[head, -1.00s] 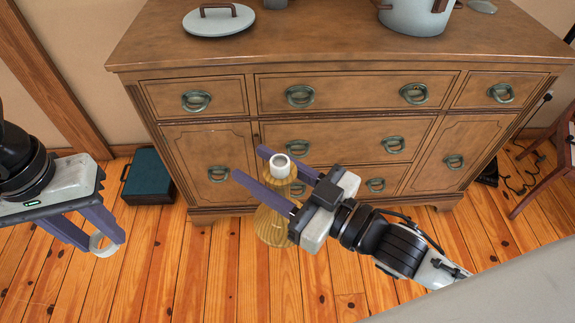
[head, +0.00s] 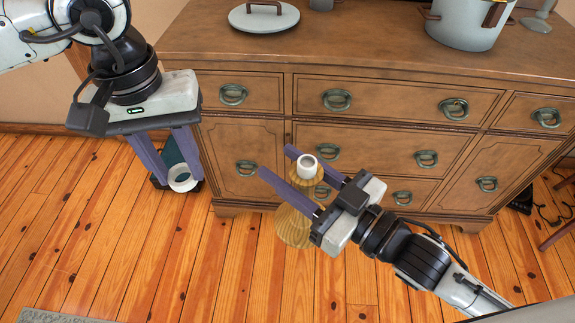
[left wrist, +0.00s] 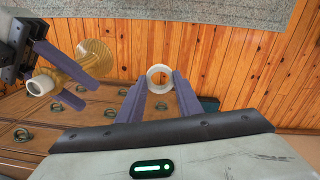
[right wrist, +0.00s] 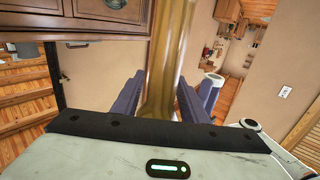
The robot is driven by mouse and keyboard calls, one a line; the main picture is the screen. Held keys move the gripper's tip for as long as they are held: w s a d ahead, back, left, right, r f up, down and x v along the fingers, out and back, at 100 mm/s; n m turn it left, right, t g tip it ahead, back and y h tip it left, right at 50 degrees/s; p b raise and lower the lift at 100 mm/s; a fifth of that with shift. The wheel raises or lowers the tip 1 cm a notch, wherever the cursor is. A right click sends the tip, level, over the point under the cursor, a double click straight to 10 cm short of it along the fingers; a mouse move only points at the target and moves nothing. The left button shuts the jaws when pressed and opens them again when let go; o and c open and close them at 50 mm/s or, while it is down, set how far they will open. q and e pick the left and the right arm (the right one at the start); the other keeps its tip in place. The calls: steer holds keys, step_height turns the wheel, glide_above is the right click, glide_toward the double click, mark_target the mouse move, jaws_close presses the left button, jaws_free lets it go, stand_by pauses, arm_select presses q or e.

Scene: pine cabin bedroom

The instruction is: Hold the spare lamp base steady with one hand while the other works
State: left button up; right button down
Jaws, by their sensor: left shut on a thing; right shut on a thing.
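The spare lamp base is a ribbed, yellowish, see-through flared body (head: 294,230) with a white collar (head: 308,166) on top. It stands roughly upright in front of the dresser. My right gripper (head: 277,161) is shut on its upper part, coming in from the right. The base fills the space between the fingers in the right wrist view (right wrist: 158,70). My left gripper (head: 180,181) is shut on a white ring (head: 183,187), held to the left of the lamp base and apart from it. In the left wrist view the ring (left wrist: 152,72) sits between the fingertips, its hole visible.
A wooden dresser (head: 385,100) with ring handles stands close behind. On its top are a grey lid (head: 263,19) and a pot (head: 466,28). A dark teal box is mostly hidden behind my left gripper. The plank floor (head: 110,230) in front is open.

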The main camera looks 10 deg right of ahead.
arm_select(q)
steer(key=d+r, duration=0.5)
steer(key=d, duration=0.5)
step_height(320, 180, up, 5)
glide_above(308, 162)
steer(key=shift+f, duration=0.15)
steer(key=shift+f, duration=1.95)
steer(key=shift+f, duration=0.9)
steer(key=shift+f, duration=0.55)
